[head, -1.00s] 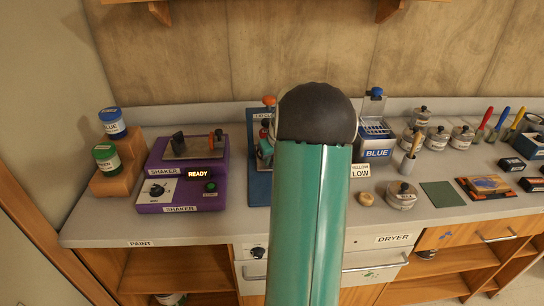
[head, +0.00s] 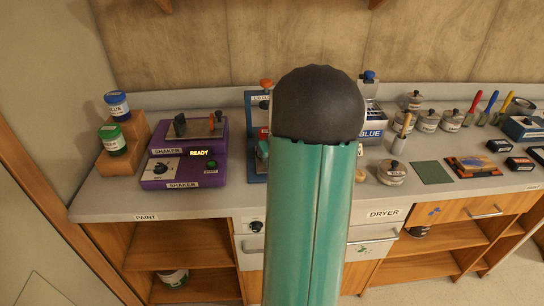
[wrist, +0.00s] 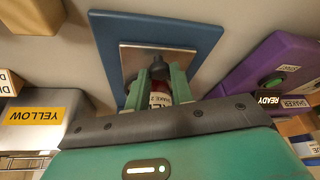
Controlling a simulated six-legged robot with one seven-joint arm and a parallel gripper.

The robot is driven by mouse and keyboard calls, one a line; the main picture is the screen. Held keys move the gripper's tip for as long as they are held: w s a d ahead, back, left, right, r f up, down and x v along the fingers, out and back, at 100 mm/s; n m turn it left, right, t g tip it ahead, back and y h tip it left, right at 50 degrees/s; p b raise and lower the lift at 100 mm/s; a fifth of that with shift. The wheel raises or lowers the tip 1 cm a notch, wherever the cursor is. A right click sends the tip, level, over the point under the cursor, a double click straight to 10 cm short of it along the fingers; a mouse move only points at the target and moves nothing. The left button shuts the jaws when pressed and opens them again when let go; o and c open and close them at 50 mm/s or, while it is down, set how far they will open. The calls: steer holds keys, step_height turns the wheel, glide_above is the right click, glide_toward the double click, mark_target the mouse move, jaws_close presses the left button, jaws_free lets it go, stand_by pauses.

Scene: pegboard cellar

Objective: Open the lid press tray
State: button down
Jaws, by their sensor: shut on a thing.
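The lid press (head: 252,115) is a blue stand with an orange knob on top, behind the shaker's right side. My arm hides most of it in the head view. In the wrist view its blue base (wrist: 205,35) carries a pale metal plate (wrist: 190,58). My gripper (wrist: 160,72) is at this plate, its two green fingers shut around a small dark knob (wrist: 157,64). A red-and-white labelled thing (wrist: 158,98) shows between the fingers, partly hidden. I cannot clearly tell the tray's edges or how far it is out.
A purple shaker (head: 163,172) marked READY stands to the left, with paint cans on wooden steps (head: 125,160) beyond. Lidded tins (head: 392,172) and a green mat (head: 432,173) are to the right. A drawer unit marked DRYER is below the bench.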

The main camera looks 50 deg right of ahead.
steer(key=shift+s+a, duration=0.2)
steer(key=shift+a, duration=0.05)
steer(key=c, duration=1.2)
jaws_free()
steer(key=shift+c, duration=0.2)
steer(key=v, duration=1.3)
steer(key=shift+r, duration=0.45)
